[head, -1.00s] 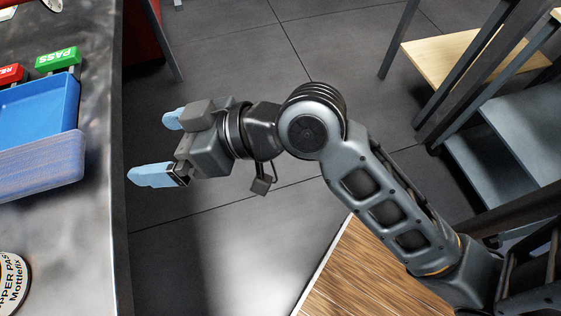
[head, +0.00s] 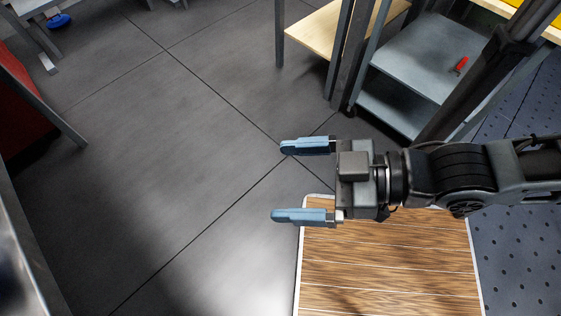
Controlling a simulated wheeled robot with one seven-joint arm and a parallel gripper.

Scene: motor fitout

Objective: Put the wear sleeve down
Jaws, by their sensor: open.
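My gripper (head: 290,181) is open, with its two blue fingers apart and nothing between them. It points left in the head view, above the dark tiled floor and the left edge of a wood-patterned surface. I see no wear sleeve in the head view.
A wood-patterned surface (head: 385,270) lies below my gripper. A shelf unit with a pale wooden top (head: 320,40) and a grey shelf (head: 415,55) stands at the upper right; a small red object (head: 459,65) lies on the grey shelf. The tiled floor (head: 170,150) at left is clear.

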